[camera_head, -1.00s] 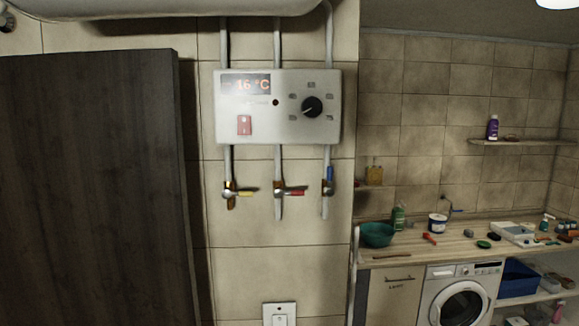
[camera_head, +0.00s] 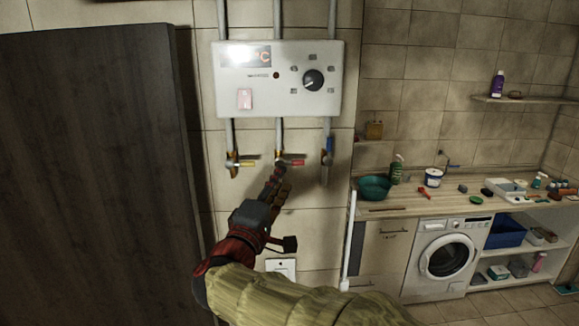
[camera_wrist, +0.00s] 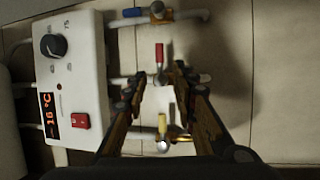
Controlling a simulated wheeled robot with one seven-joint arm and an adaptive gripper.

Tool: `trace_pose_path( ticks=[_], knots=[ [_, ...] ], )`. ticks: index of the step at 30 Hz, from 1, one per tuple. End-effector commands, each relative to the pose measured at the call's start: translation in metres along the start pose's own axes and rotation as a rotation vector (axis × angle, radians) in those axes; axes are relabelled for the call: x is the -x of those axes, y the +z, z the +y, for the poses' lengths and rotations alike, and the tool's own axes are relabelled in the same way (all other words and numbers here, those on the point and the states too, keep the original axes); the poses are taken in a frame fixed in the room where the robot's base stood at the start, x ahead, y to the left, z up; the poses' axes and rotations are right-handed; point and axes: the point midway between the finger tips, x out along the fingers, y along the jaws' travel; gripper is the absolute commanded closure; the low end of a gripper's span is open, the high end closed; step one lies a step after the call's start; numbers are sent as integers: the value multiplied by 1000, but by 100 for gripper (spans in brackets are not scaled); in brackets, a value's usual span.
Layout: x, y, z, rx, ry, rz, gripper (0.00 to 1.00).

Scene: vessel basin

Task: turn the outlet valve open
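Three pipe valves sit in a row under the white heater control box (camera_head: 318,100). The yellow-handled valve (camera_head: 247,163) and red-handled valve (camera_head: 292,162) have handles crosswise to their pipes. The blue-handled valve (camera_head: 329,147) has its handle along its pipe. No label shows which is the outlet. My gripper (camera_head: 279,172) is at the middle pipe, just below the red valve. In the wrist view my gripper (camera_wrist: 160,77) is open, its fingertips on either side of the middle pipe beside the red handle (camera_wrist: 159,53). Whether they touch it I cannot tell.
A dark cabinet or door panel (camera_head: 95,170) stands at the left. A wall switch (camera_head: 281,267) is below the valves. At the right are a cluttered counter (camera_head: 405,204) and a washing machine (camera_head: 446,258).

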Motion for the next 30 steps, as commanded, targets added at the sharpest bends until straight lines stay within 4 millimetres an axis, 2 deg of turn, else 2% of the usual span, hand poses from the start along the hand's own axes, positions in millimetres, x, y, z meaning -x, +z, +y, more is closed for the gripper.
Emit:
trace_pose_path(
  ticks=[9, 15, 26, 30],
  knots=[
    [-48, 1, 2, 3, -2, -4, 73],
    [-68, 1, 1, 2, -2, -2, 73],
    [-72, 1, 0, 2, -2, -2, 73],
    [-72, 1, 0, 2, -2, -2, 81]
  ],
)
